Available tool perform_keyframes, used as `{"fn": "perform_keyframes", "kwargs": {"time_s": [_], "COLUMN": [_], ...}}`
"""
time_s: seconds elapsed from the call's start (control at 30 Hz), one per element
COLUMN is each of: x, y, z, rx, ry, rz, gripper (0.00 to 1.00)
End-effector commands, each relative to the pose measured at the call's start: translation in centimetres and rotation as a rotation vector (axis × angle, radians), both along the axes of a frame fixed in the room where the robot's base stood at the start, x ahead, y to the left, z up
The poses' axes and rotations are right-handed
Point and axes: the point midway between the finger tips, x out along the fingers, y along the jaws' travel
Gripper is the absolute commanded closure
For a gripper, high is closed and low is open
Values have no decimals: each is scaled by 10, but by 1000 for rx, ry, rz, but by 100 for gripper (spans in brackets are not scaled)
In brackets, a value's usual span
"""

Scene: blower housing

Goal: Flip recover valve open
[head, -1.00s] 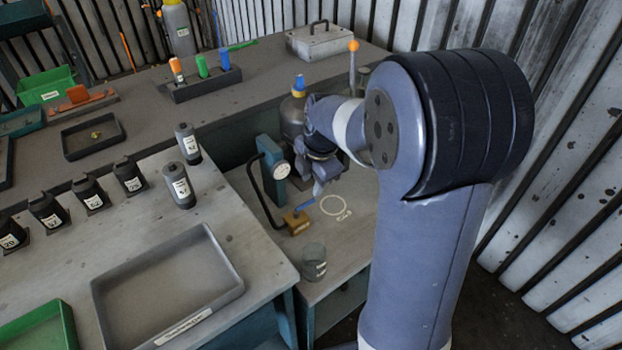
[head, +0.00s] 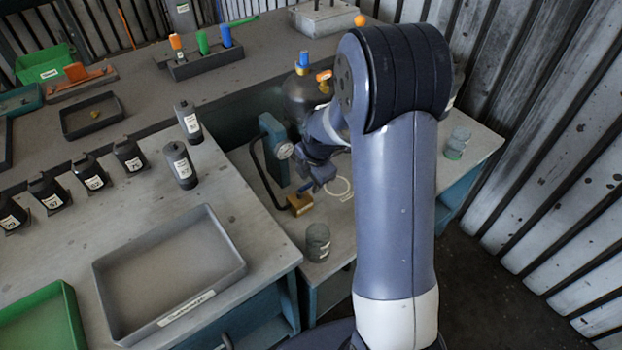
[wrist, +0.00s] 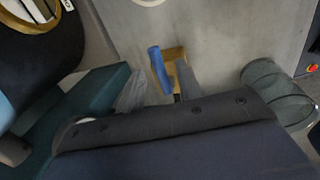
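The valve is a small brass block (head: 300,204) with a blue lever (head: 306,187), on the lower bench beside the teal gauge stand. The wrist view shows the brass block (wrist: 174,54) and the blue lever (wrist: 159,70) just beyond my fingers. My gripper (head: 317,182) is low over the valve, on the lever's side. In the wrist view my gripper (wrist: 160,86) has its two grey fingers apart, with the lever's near end between them. I cannot tell whether a finger touches the lever. Part of the valve is hidden by the right finger.
The gauge stand (head: 273,150) and a dark gas bottle (head: 304,98) stand close to my gripper. A glass jar (head: 317,242) stands at the bench's front, and shows at right in the wrist view (wrist: 277,92). A grey tray (head: 170,270) lies on the left bench.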

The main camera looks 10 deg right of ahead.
Motion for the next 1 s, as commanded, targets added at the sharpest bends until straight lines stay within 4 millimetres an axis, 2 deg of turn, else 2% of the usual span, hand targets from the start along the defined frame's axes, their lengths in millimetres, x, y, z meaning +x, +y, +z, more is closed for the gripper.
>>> {"fn": "perform_keyframes", "kwargs": {"time_s": [0.27,0.7,1.0], "x": [0,0,0], "y": [0,0,0], "z": [-1,-1,-1], "rx": [0,0,0], "ry": [-1,0,0], "rz": [0,0,-9], "gripper": [66,100,100]}}
